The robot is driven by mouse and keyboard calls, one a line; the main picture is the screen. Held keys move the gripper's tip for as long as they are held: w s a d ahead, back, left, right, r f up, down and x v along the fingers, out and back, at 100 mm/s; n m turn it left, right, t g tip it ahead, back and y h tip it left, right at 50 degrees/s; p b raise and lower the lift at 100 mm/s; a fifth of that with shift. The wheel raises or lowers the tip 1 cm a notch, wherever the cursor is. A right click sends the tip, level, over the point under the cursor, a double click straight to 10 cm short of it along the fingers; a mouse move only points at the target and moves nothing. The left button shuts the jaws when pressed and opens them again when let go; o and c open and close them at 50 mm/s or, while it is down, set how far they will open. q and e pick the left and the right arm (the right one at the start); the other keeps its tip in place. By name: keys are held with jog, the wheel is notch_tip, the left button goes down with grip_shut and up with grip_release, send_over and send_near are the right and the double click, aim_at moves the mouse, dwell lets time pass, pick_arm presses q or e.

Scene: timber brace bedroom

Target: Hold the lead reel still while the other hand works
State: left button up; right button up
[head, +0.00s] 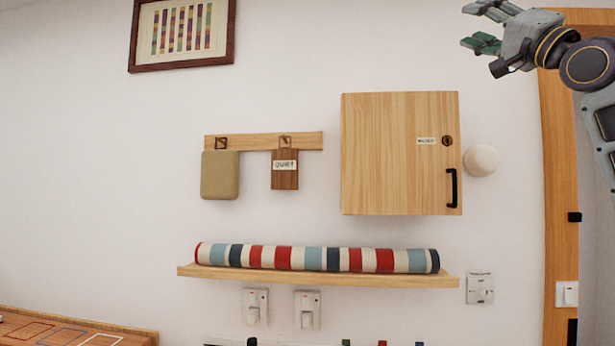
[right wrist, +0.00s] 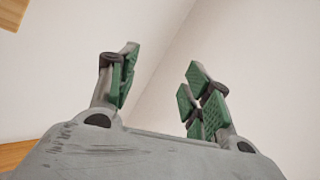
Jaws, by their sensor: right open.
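I see no lead reel in either view. My right gripper (head: 478,26) is at the upper right of the head view, raised in front of the wall and the wooden door frame. Its green-padded fingers are apart and empty. In the right wrist view the same gripper (right wrist: 158,92) shows its fingers spread with only bare wall beyond them. My left gripper is not in view.
A wooden wall cabinet (head: 390,150) hangs below and left of my right gripper. A shelf (head: 330,279) holds a striped roll (head: 320,259). A peg rail (head: 255,140) carries two hanging items. A wooden surface (head: 60,332) shows lower left.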

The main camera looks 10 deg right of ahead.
jog(key=w+a+f+n+g+y, duration=0.35)
jog(key=w+a+f+g, duration=0.35)
jog(key=w+a+f, duration=1.1)
jog(key=w+a+f+n+g+y, duration=0.1)
jog(key=w+a+f+g, duration=0.15)
jog(key=a+f, duration=0.8)
jog(key=w+a+f+n+g, duration=0.2)
jog(key=a+f+g, duration=0.2)
jog(key=a+f, duration=0.65)
jog(key=s+a+f+n+g, duration=0.1)
jog(key=s+a+f+g, duration=0.25)
jog(key=a+f, duration=0.6)
jog(key=s+a+f+n+g, duration=0.25)
jog(key=s+a+f, duration=0.35)
jog(key=f, duration=0.7)
jog(key=s+a+f+n+g, duration=0.4)
jog(key=s+a+f+g, duration=0.1)
jog(key=s+a+f, duration=1.1)
jog(key=w+d+r+m+t+y, duration=0.2)
jog(key=w+d+r+t, duration=0.3)
jog(key=w+d+t, duration=0.55)
jog(key=w+d+f+t+h, duration=0.1)
jog(key=w+d+t+h, duration=0.1)
jog(key=d, duration=0.8)
jog(key=w+d+f+t+h, duration=0.2)
jog(key=w+d+t+h, duration=0.1)
jog(key=w+d, duration=0.4)
jog(key=d+h, duration=0.1)
jog(key=d, duration=0.1)
jog(key=shift+d, duration=0.4)
